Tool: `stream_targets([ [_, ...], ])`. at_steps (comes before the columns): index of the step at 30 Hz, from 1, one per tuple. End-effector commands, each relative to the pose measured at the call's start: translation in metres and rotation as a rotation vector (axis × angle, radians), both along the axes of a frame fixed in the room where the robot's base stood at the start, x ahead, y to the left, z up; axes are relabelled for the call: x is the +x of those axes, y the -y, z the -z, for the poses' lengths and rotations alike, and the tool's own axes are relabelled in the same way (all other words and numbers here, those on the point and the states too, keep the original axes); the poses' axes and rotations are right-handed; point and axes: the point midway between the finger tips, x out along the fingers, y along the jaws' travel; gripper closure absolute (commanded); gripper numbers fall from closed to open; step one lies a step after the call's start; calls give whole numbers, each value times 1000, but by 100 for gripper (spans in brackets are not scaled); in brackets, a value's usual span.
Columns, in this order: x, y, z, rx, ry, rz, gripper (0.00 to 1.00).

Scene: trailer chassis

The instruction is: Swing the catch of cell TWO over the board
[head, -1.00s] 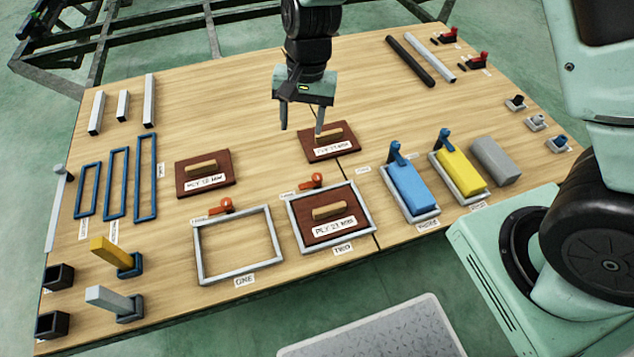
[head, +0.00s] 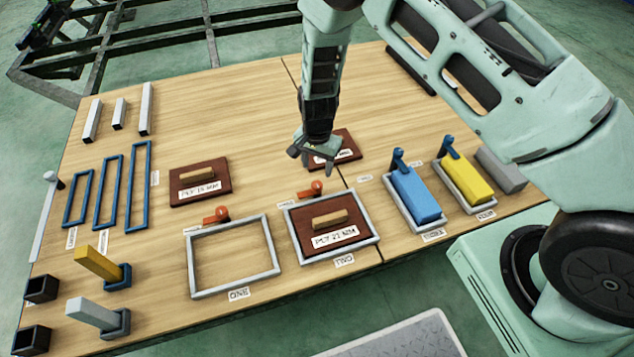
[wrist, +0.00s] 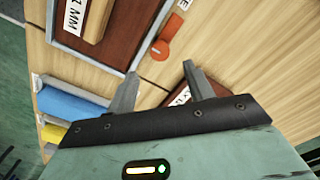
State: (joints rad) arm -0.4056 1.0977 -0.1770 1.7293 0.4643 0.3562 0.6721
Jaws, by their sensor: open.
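Cell TWO is a grey frame (head: 372,232) with a brown board (head: 345,222) marked PLY 21 MM and a wooden handle lying in it. Its orange catch (head: 314,188) stands at the frame's back edge, its lever pointing left along the rim, off the board. In the wrist view the catch (wrist: 168,37) lies just beyond my fingertips, beside the frame (wrist: 153,33) and board (wrist: 123,35). My gripper (head: 318,167) is open and empty, behind and above the catch; both fingers show in the wrist view (wrist: 161,74). I see no contact with the catch.
Another brown board (head: 345,141) lies right behind my gripper, partly hidden. Empty cell ONE (head: 273,247) with its orange catch (head: 216,214) is to the left. Blue (head: 416,196) and yellow (head: 467,181) blocks in frames with upright blue catches stand to the right.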

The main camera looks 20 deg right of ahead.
Motion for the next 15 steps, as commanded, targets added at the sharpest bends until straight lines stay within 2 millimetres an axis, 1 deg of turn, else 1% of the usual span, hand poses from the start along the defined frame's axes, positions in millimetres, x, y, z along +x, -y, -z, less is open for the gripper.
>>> stream_targets([
  [1, -1, 0, 13, 0, -3, 0, 48],
  [6, -1, 0, 45, 0, -3, -1, 48],
  [10, -1, 0, 62, 0, -1, -1, 48],
  [15, 0, 0, 73, 1, -1, -1, 48],
])
